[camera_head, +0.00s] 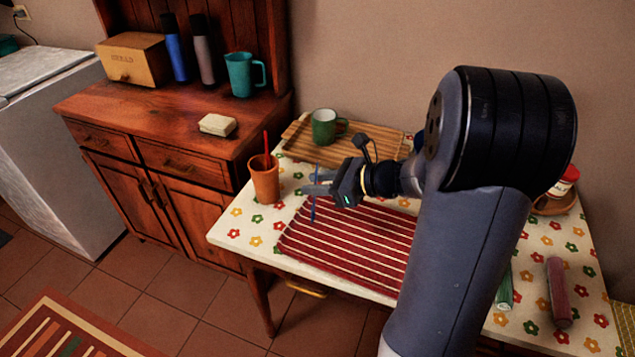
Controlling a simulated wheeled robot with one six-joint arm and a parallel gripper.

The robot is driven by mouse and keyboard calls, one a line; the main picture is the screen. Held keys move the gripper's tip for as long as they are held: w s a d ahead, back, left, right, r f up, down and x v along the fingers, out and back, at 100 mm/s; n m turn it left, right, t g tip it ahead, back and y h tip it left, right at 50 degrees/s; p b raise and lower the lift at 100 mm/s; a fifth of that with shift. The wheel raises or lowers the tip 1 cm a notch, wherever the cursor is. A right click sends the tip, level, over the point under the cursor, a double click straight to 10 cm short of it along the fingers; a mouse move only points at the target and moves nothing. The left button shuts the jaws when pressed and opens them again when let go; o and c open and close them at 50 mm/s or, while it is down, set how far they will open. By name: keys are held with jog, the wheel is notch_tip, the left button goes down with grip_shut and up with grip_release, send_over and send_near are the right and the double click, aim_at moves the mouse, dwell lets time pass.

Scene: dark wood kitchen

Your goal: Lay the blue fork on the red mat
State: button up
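The blue fork (313,209) is thin and stands close to upright between the fingers of my gripper (317,184). The gripper appears shut on it, with parts of the fork showing above and below the fingers. The red mat (335,244) has pale stripes and lies flat on the flowered table. The fork's lower end appears over the mat's far left part; I cannot tell its exact height. My arm hides the mat's right part.
An orange cup (265,184) with a red utensil stands left of my gripper. Behind are a wooden tray (375,145) and a green mug (323,127). A green item (504,291) and a pink item (558,290) lie at the right. A dresser (170,160) adjoins the table's left side.

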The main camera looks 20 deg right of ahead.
jog(key=shift+r, duration=0.1)
jog(key=p+v, duration=0.1)
jog(key=v, duration=1.1)
